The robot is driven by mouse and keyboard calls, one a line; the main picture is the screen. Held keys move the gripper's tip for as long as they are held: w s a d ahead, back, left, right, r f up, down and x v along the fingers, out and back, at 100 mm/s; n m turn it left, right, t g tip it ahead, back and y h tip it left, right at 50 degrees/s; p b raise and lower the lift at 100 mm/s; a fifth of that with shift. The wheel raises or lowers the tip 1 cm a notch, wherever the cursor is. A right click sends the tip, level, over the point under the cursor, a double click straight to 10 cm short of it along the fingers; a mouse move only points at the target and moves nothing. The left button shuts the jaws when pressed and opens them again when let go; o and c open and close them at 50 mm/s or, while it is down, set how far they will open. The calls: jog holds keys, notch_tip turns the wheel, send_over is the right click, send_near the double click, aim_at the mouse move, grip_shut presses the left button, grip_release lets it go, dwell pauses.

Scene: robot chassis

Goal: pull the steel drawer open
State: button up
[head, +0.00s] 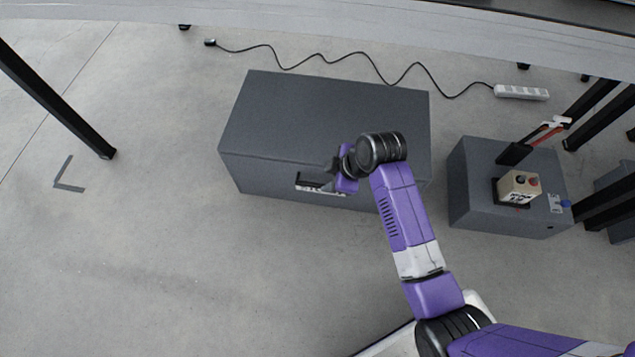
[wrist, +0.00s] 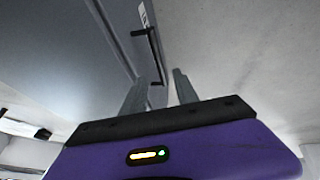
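The steel drawer is the grey front face (head: 265,180) of a dark grey box-shaped cabinet on the floor; it also shows in the wrist view (wrist: 115,30). I see no gap showing it pulled out. Its black bar handle (wrist: 154,55) stands out from the front, and the lower end of the bar appears between my fingertips. My gripper (wrist: 159,76) is open, one finger on each side of the bar's line, with visible space between them. In the head view, my wrist partly hides the gripper and handle at the cabinet's front. I cannot tell whether a finger touches the handle.
A white power strip (head: 521,92) and black cable (head: 375,70) lie behind the cabinet. Black table legs stand at left and right. The floor in front of the drawer is clear at left.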

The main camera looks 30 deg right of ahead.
aim_at(318, 185)
jog(key=b+x, duration=0.3)
jog(key=x, duration=0.4)
jog(key=shift+f+b, duration=0.1)
jog(key=shift+b, duration=0.25)
grip_shut()
dwell(1.1)
